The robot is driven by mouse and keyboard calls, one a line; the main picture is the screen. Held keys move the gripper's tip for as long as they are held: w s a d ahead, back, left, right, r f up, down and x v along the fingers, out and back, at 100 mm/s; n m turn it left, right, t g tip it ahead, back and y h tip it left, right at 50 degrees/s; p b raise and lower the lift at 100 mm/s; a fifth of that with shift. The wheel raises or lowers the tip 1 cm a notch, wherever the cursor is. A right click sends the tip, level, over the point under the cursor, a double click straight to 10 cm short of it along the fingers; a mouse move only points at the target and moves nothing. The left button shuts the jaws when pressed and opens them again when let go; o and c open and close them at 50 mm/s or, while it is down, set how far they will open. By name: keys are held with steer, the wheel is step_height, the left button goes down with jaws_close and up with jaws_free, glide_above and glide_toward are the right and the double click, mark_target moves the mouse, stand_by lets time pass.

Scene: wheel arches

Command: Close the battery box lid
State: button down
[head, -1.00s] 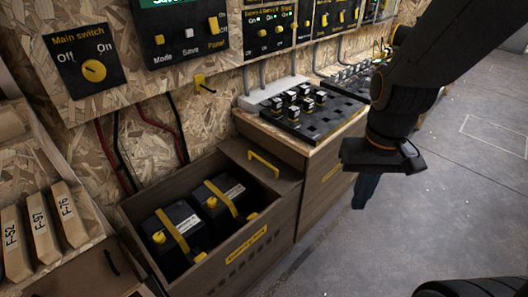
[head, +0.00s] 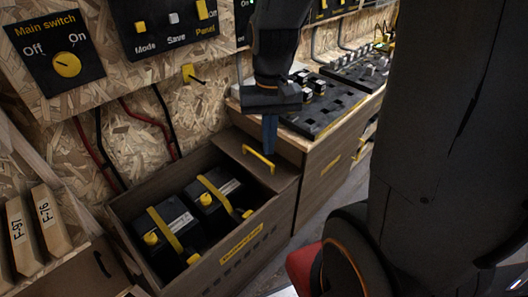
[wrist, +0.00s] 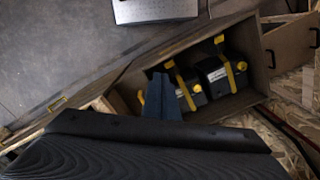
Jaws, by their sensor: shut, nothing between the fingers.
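The wooden battery box (head: 150,262) stands open in the head view, with two black batteries with yellow straps (head: 218,194) inside. Its sliding lid (head: 282,178) is drawn back at the right end, with a yellow handle (head: 259,160) on top. My gripper (head: 270,140) points down with its fingers shut and empty, above the lid beside the handle. Whether it touches the handle I cannot tell.
A wooden cabinet with a black slotted tray (head: 335,118) stands right of the box. The wall carries the main switch panel (head: 65,62) and a yellow wall hook (head: 189,73). Wooden slats (head: 45,218) stand at the left. My arm blocks the right side.

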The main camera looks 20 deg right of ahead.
steer(key=w+d+f+m+g+y, duration=0.1)
steer(key=w+d+f+m, duration=0.1)
steer(key=w+d+m, duration=0.5)
steer(key=w+d+f+m+y, duration=0.2)
steer(key=w+d+f+m, duration=0.15)
steer(key=w+d, duration=0.75)
steer(key=x, duration=0.6)
steer(key=w+a+p+x, duration=0.1)
steer(key=x, duration=0.6)
steer(key=w+a+x, duration=0.1)
steer(key=x, duration=0.5)
steer(key=shift+p, duration=0.4)
steer(key=shift+a, duration=0.1)
